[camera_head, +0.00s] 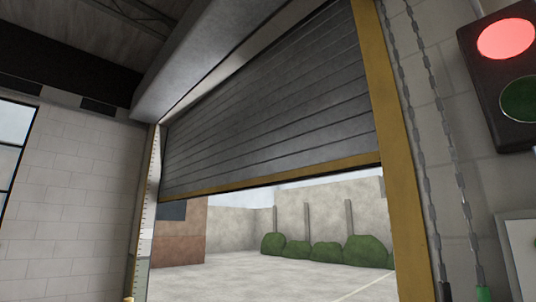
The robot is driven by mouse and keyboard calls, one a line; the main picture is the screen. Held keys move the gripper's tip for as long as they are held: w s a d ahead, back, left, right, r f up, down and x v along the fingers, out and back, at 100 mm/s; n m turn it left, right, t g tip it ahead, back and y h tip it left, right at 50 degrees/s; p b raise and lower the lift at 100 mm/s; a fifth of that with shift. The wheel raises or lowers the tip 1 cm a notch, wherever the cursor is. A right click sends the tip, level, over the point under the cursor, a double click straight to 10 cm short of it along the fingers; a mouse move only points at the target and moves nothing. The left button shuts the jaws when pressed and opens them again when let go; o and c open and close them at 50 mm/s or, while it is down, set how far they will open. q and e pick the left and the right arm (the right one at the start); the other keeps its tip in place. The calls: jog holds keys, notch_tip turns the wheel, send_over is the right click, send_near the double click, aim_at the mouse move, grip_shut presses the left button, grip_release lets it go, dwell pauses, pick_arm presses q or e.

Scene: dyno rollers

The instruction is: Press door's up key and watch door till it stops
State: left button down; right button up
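The roller door (270,105) is a grey slatted shutter with a yellow bottom edge (280,174). It is partly open: the slats cover the upper part of the doorway, and the lower part is clear to a yard outside. The door's up key is not in view; only the edge of a pale panel (522,255) shows at the lower right, and no keys can be made out on it. Neither of my grippers is in view.
A signal box (508,72) on the right wall has its red lamp (506,39) lit and its green lamp (521,99) dark. Chains (433,170) hang beside the yellow right door post (390,140). Outside are paving, bushes (327,252) and a wall.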

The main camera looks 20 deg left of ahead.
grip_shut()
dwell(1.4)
